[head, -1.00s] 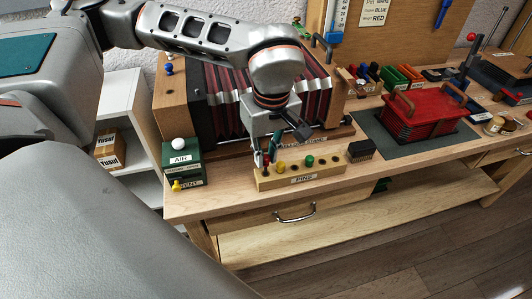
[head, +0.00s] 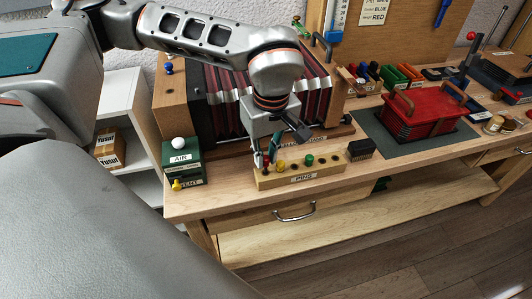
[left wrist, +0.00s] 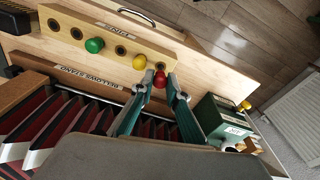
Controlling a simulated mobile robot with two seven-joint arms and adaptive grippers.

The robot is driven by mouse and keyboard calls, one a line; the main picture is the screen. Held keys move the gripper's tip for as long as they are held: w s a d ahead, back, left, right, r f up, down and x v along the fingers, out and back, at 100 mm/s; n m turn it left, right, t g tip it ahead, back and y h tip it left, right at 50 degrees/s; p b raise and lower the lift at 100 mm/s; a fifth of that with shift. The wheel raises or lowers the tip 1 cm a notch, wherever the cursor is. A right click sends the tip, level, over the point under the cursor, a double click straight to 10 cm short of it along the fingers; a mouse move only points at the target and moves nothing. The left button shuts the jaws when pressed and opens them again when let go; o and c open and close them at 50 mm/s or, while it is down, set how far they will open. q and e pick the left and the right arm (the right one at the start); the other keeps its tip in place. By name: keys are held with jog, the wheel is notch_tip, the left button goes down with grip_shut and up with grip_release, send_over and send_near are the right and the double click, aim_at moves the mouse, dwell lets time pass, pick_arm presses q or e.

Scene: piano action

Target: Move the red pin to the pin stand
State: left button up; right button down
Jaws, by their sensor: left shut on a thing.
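The pin stand (head: 323,172) is a pale wooden block labelled PINS near the bench's front edge. It holds a yellow pin (head: 281,165) and a green pin (head: 309,159), and other holes are empty. My left gripper (head: 266,160) points down at the stand's left end and is shut on the red pin (left wrist: 160,79). In the left wrist view the red head sits between the two fingertips (left wrist: 161,86), at the end of the stand (left wrist: 75,13) beside the yellow pin (left wrist: 138,62). I cannot tell whether its shaft is seated in a hole. My right gripper is out of view.
The bellows (head: 220,85) stand close behind the gripper. A green AIR box (head: 182,172) with a white knob is to the left. A black block (head: 361,149) and a red weight stack (head: 427,116) are to the right. Bare bench lies along the front edge.

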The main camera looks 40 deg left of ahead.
pick_arm(q)
jog(key=shift+f, duration=0.55)
jog(key=shift+f, duration=0.6)
dwell(1.1)
jog(key=o, duration=1.1)
jog(key=shift+r, duration=0.1)
jog(key=shift+r+p, duration=1.1)
jog(key=shift+r, duration=0.65)
jog(key=shift+r+p, duration=1.45)
jog(key=shift+r, duration=0.5)
